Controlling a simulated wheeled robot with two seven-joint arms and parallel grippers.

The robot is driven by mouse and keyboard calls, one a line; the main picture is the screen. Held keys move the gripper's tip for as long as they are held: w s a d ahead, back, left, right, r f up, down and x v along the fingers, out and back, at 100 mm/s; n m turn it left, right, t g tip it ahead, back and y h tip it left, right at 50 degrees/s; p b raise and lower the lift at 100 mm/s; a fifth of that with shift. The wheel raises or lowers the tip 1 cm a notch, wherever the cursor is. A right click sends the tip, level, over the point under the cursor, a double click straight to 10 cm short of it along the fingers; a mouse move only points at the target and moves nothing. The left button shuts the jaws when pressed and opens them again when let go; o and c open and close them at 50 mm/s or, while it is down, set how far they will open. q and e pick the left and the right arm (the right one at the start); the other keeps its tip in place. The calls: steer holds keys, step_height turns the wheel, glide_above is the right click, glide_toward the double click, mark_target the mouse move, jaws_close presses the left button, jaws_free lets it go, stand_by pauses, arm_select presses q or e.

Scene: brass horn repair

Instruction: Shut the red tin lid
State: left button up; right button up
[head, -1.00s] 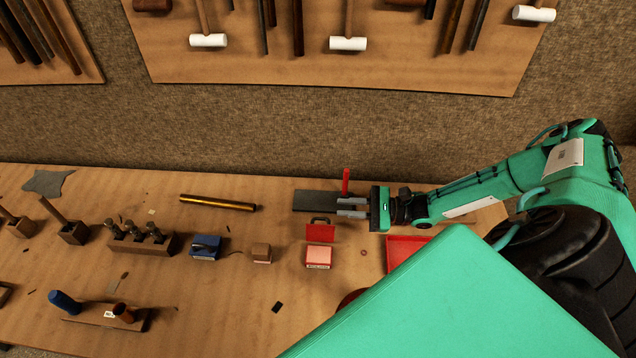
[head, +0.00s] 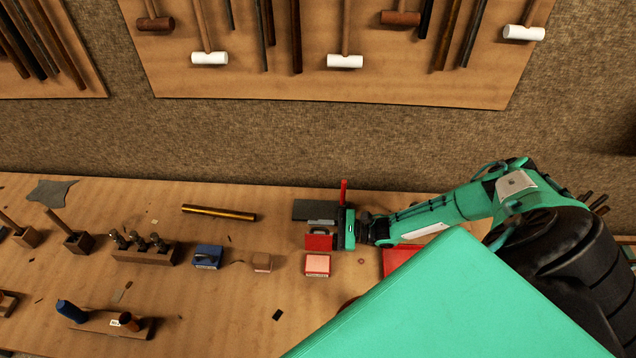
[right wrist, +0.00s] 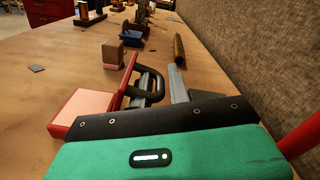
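The red tin (head: 317,265) sits on the bench with its lid (head: 319,242) standing up, open, at its back edge. In the right wrist view the tin (right wrist: 85,108) shows a pale pink top inside, and the lid (right wrist: 125,82) is edge-on with a dark loop handle (right wrist: 152,95). My right gripper (head: 322,224) is behind the lid, its fingers pointing left. In the right wrist view its grey fingers (right wrist: 164,84) look apart, close to the handle; contact is unclear. My left gripper is out of view.
A red upright rod (head: 344,190) stands just behind my right gripper. A dark flat slab (head: 313,208) lies behind the lid. A brass tube (head: 219,212), a small wooden block (head: 262,263) and a blue box (head: 207,256) are to the left. A red tray (head: 398,260) is to the right.

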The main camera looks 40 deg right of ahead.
mark_target(317, 235)
steer(key=shift+c, duration=0.5)
jaws_close()
steer(key=shift+r, duration=0.1)
steer(key=n, duration=0.1)
steer(key=s+a+r+n, duration=0.1)
steer(key=n, duration=0.1)
steer(key=shift+s, duration=0.1)
steer(key=shift+s+a+r+n, duration=0.2)
steer(key=shift+s+a+n, duration=0.15)
steer(key=shift+n, duration=0.65)
steer(key=shift+s+a+r+n, duration=0.25)
steer(key=shift+s+n, duration=0.1)
steer(key=shift+n, duration=0.65)
steer(key=shift+o, duration=0.5)
jaws_free()
